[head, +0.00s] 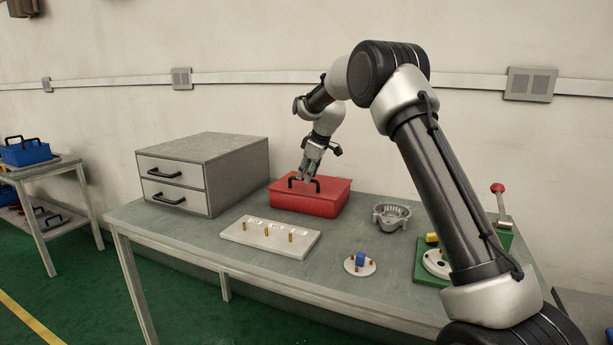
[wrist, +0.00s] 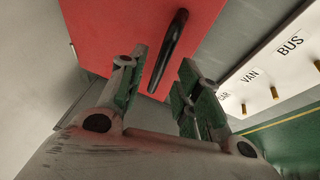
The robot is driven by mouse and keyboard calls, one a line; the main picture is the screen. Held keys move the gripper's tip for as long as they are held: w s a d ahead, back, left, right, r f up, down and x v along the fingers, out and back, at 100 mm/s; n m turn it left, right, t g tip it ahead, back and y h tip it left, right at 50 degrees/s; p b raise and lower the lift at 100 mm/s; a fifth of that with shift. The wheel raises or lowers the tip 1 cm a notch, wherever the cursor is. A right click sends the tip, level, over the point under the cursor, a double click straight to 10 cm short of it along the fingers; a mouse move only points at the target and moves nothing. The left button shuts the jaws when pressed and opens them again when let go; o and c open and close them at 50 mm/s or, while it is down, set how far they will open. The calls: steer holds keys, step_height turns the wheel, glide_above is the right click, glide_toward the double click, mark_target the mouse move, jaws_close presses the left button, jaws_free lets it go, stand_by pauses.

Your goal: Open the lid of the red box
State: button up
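The red box (head: 325,202) stands on the table with its lid (head: 340,185) on it, and the lid appears shut. A black handle (head: 318,184) rises from the lid. My gripper (head: 309,178) is above the lid at the handle. In the wrist view my gripper (wrist: 162,90) is open, with its fingers apart. The black handle (wrist: 168,50) shows between and beyond the fingertips, over the red lid (wrist: 115,25). I cannot tell whether a finger touches the handle.
A grey drawer unit (head: 205,170) stands left of the box. A white labelled board (head: 270,237) with brass pegs lies in front. A metal housing (head: 391,216), a round plate with a blue block (head: 360,264) and a green fixture (head: 430,265) are to the right.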

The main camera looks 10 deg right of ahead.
steer(key=shift+w+a+f, duration=0.1)
steer(key=shift+w+f, duration=0.15)
steer(key=shift+f, duration=0.3)
steer(key=shift+c, duration=0.2)
jaws_close()
